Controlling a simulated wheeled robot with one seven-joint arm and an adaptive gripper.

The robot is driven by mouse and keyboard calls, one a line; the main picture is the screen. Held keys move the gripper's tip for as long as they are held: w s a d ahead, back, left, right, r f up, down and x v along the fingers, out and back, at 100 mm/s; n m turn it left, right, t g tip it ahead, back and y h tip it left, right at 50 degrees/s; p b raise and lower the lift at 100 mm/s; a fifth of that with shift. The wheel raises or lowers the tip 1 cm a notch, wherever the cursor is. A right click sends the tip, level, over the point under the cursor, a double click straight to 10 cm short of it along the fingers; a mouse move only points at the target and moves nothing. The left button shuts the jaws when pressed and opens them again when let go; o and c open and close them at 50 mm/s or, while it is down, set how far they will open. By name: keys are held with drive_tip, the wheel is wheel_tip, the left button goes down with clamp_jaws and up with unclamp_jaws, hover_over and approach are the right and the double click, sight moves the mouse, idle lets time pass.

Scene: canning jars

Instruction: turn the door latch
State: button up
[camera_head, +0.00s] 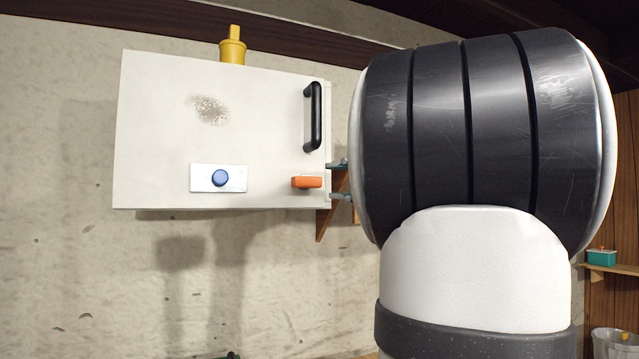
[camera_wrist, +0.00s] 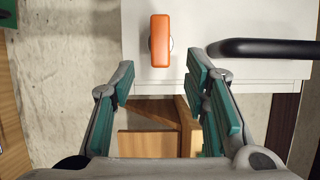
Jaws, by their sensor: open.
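The orange door latch (camera_head: 307,182) sits at the lower right of the white cabinet door (camera_head: 160,130), its long side level in the head view. In the wrist view the latch (camera_wrist: 160,42) is upright in the picture, on a round base. My gripper (camera_head: 340,181) is open and empty, just right of the latch at the door's right edge, mostly hidden by my arm. In the wrist view my gripper (camera_wrist: 160,75) has its green-padded fingers on either side of the latch's line, with the latch beyond the tips. I see no contact.
A black bar handle (camera_head: 313,117) is above the latch; it also shows right of the latch in the wrist view (camera_wrist: 265,47). A blue button on a white plate (camera_head: 237,180) is left of it. A yellow fitting (camera_head: 233,48) tops the cabinet. A wooden bracket (camera_head: 326,223) is below right.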

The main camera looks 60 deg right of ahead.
drive_tip(key=s, duration=0.4)
drive_tip(key=shift+s+a, duration=0.3)
drive_tip(key=shift+a, duration=0.05)
drive_tip(key=w+a+f+n+g+y, duration=0.25)
drive_tip(key=a+f, duration=0.35)
drive_tip(key=a, duration=0.3)
drive_tip(key=w+a+f+n+g+y+p, duration=0.1)
drive_tip(key=w+a+f+n+g+y, duration=0.3)
drive_tip(key=a, duration=0.6)
drive_tip(key=a+f+n+g+y, duration=0.1)
drive_tip(key=a+f+n, duration=0.1)
drive_tip(key=a+f, duration=0.6)
drive_tip(key=s+a+f+n+g+h+p, duration=0.1)
drive_tip(key=s+a+f+n+g+h, duration=0.3)
drive_tip(key=s+a+f+n, duration=0.7)
wheel_tip(320, 180, down, 4)
drive_tip(key=s+a+g, duration=0.2)
drive_tip(key=shift+s+a+f+h, duration=0.15)
drive_tip(key=shift+s+f+h, duration=0.05)
drive_tip(key=shift+s+h, duration=0.2)
